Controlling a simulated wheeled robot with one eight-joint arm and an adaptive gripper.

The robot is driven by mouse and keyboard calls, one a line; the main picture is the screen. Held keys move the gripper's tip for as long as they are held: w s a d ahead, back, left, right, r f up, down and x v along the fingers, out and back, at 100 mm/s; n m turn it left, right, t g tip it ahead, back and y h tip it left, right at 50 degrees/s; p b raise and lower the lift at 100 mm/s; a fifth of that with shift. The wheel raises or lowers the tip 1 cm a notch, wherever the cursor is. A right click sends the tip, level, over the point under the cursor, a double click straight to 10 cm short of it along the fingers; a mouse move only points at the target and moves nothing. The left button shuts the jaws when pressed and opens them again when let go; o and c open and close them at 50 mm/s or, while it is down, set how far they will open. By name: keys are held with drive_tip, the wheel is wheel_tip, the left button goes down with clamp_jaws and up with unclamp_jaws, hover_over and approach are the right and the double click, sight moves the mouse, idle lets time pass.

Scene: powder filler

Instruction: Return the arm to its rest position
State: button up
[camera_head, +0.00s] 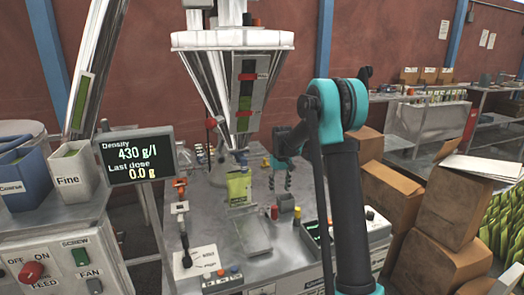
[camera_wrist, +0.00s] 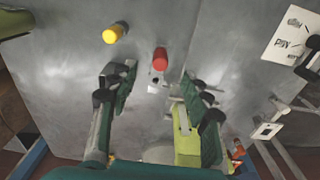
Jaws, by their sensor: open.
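My arm (camera_head: 348,200) rises in the middle of the head view and bends at a teal elbow (camera_head: 328,105). My gripper (camera_head: 280,182) hangs pointing down above the grey metal worktop (camera_head: 205,230), right of a green pouch (camera_head: 239,187) under the filler's nozzle. In the wrist view my gripper (camera_wrist: 155,90) has its two fingers spread apart, with nothing held between them. A yellow-green strip (camera_wrist: 187,140) shows beside the right finger; I cannot tell whether it touches.
The filler's steel hopper (camera_head: 215,85) stands behind. A red cylinder (camera_head: 274,212) and a yellow cylinder (camera_head: 297,214) stand on the worktop below my gripper. Cardboard boxes (camera_head: 450,215) are stacked at right. A display (camera_head: 136,155) reading 430 g/l and 0.0 g stands left.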

drive_tip(key=s+d+r+m+t, duration=0.1)
drive_tip(key=s+d+r, duration=0.15)
drive_tip(key=s, duration=0.65)
drive_tip(key=s+d+r+m+t, duration=0.1)
drive_tip(key=s+d, duration=0.2)
drive_tip(key=s, duration=0.6)
drive_tip(key=s+d+f, duration=0.1)
drive_tip(key=s+f, duration=0.2)
drive_tip(key=s, duration=0.7)
drive_tip(key=s+d+f+m+t, duration=0.1)
drive_tip(key=s+d+f, duration=0.1)
drive_tip(key=s, duration=0.9)
drive_tip(key=shift+s+d+f+t, duration=0.15)
drive_tip(key=shift+d+f+t, duration=0.15)
drive_tip(key=shift+f, duration=0.2)
